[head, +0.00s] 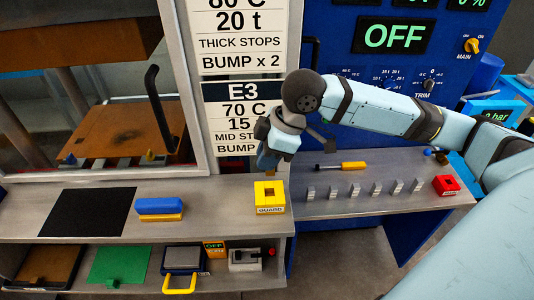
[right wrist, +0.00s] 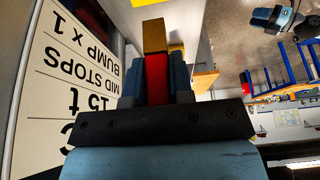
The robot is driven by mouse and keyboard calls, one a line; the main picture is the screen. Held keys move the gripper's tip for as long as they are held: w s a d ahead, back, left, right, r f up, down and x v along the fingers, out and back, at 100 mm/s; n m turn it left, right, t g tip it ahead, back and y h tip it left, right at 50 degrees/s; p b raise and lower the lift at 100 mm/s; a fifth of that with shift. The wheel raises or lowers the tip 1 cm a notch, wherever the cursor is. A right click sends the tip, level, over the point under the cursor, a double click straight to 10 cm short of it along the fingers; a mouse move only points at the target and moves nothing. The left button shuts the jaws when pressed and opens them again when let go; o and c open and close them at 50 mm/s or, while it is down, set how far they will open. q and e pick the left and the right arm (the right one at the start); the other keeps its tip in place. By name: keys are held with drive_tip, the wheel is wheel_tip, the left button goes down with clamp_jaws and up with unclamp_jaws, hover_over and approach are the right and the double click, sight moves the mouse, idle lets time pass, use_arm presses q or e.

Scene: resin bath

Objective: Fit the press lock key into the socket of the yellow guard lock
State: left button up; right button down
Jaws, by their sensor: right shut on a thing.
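The yellow guard lock (head: 269,208) stands on the right end of the grey shelf, with a dark socket opening in its top and a GUARD label on its front. My right gripper (head: 267,160) points down a little above and behind the lock in the head view. In the right wrist view it is shut on the press lock key, which has a red body (right wrist: 157,78) and a brass-coloured end (right wrist: 154,37) sticking out beyond the fingers. The key is apart from the lock in the head view, where the fingers mostly hide it. My left gripper is not seen.
A red lock block (head: 446,188) stands at the right end of the side shelf, beyond a row of several small grey blocks and an orange-handled tool (head: 350,166). A blue and orange block (head: 160,209) and a black mat (head: 88,212) lie left of the guard lock.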

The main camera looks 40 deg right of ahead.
sight(267, 174)
drive_tip(key=shift+r+p, duration=0.2)
drive_tip(key=shift+p, duration=0.3)
drive_tip(key=shift+f+b, duration=0.35)
drive_tip(key=shift+f, duration=0.5)
drive_tip(key=shift+f+b, duration=0.3)
drive_tip(key=shift+f, duration=0.6)
drive_tip(key=shift+f+b, duration=0.35)
drive_tip(key=shift+f, duration=0.95)
drive_tip(key=shift+p, duration=0.85)
drive_tip(key=shift+p, duration=0.45)
